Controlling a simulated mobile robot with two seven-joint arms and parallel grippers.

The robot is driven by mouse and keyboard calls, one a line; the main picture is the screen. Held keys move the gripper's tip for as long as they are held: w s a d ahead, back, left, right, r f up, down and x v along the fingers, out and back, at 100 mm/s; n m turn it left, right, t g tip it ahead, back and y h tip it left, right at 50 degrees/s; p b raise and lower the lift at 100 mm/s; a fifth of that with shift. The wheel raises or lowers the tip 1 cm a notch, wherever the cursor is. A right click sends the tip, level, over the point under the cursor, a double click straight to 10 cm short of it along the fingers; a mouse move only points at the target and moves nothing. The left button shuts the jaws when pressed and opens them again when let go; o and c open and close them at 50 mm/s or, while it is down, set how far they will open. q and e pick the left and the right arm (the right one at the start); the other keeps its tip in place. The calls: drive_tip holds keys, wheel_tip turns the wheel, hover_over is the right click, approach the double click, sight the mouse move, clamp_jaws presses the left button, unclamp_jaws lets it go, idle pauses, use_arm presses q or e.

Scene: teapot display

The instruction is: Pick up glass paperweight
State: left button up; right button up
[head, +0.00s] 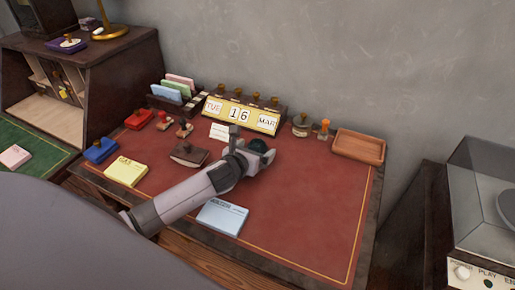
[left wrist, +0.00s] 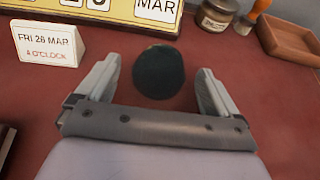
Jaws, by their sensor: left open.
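The glass paperweight looks like a dark green, rounded lump (left wrist: 159,72) on the red desk top. In the left wrist view it lies between and slightly beyond the two fingers of my left gripper (left wrist: 158,88), with a gap on each side. In the head view the paperweight (head: 259,145) shows partly behind my left gripper (head: 252,155), which is open over the desk. My right gripper is in neither view.
The yellow calendar (head: 241,113) stands behind the paperweight. A small white card (left wrist: 47,45) stands to its left. A jar (head: 301,125), an orange-handled stamp (head: 323,129) and a wooden tray (head: 358,147) are at the back right. The desk's right front (head: 320,215) is clear.

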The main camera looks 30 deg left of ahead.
use_arm(q)
drive_tip(key=shift+w+f, duration=0.15)
drive_tip(key=shift+w, duration=0.2)
drive_tip(key=c, duration=1.3)
drive_tip(key=shift+c, duration=0.2)
